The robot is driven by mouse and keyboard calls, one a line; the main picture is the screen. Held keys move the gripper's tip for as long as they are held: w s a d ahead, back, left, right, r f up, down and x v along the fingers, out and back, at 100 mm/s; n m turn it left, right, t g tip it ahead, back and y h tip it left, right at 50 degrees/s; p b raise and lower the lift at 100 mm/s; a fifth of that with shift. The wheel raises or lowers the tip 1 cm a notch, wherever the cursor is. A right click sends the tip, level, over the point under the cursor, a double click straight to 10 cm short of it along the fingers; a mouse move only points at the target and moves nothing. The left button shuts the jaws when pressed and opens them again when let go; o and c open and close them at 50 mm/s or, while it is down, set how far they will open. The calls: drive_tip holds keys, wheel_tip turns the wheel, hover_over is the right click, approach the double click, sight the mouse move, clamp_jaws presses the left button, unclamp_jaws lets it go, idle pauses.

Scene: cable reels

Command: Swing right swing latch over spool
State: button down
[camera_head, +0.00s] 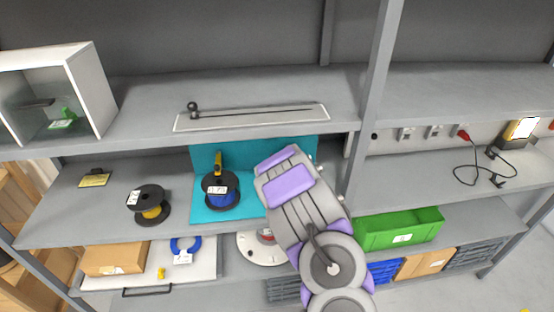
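A black spool with blue cable (221,191) stands on a teal fixture (204,157) on the middle shelf. It carries a white label. A yellow and black swing latch (218,163) stands upright at the spool's upper edge. No second latch shows; my arm covers the right part of the fixture. My grey and purple arm reaches up from the bottom, to the right of the blue spool. My gripper's fingers are hidden behind the arm, so whether they touch anything does not show.
A black spool with yellow cable (150,206) and a small yellow item (95,180) are on the shelf at left. A green bin (399,229) sits right of my arm on the lower shelf. A shelf post (376,80) rises right of the fixture. A black cable (482,167) lies at right.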

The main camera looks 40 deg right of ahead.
drive_tip(key=c, duration=1.4)
unclamp_jaws()
drive_tip(key=shift+d, duration=0.1)
drive_tip(key=o, duration=0.4)
drive_tip(key=shift+d, duration=0.15)
drive_tip(key=shift+c, duration=0.2)
drive_tip(key=shift+a, duration=0.2)
